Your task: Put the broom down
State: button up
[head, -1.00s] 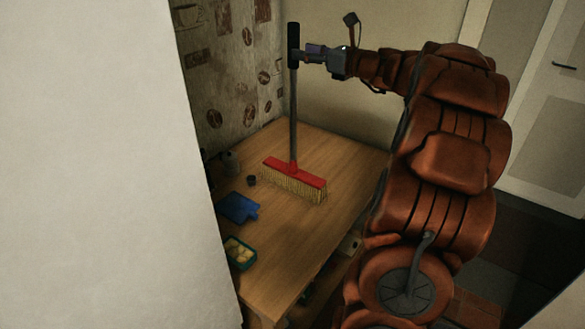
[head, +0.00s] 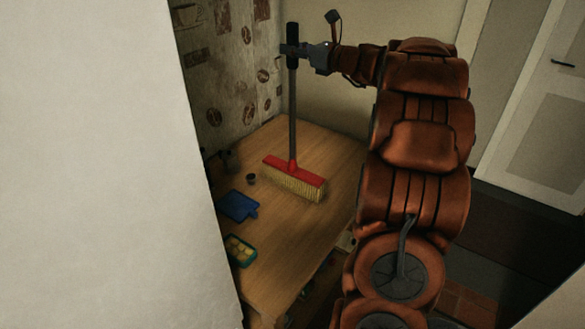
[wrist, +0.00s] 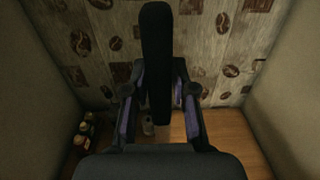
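The broom has a red head with pale bristles (head: 294,178) and a grey stick with a black grip (head: 293,33). It stands upright, bristles down, on the wooden table. My gripper (head: 291,49) is at the black grip, near the top of the stick. The broom head is hidden in the wrist view.
The wooden table (head: 290,235) also holds a blue dustpan-like thing (head: 238,206), a small dark cup (head: 251,179) and a green tray with yellow pieces (head: 239,250). A patterned wall (head: 235,75) stands behind. Bare table lies right of the broom. A white wall blocks the left.

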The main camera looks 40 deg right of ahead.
grip_shut()
dwell(0.5)
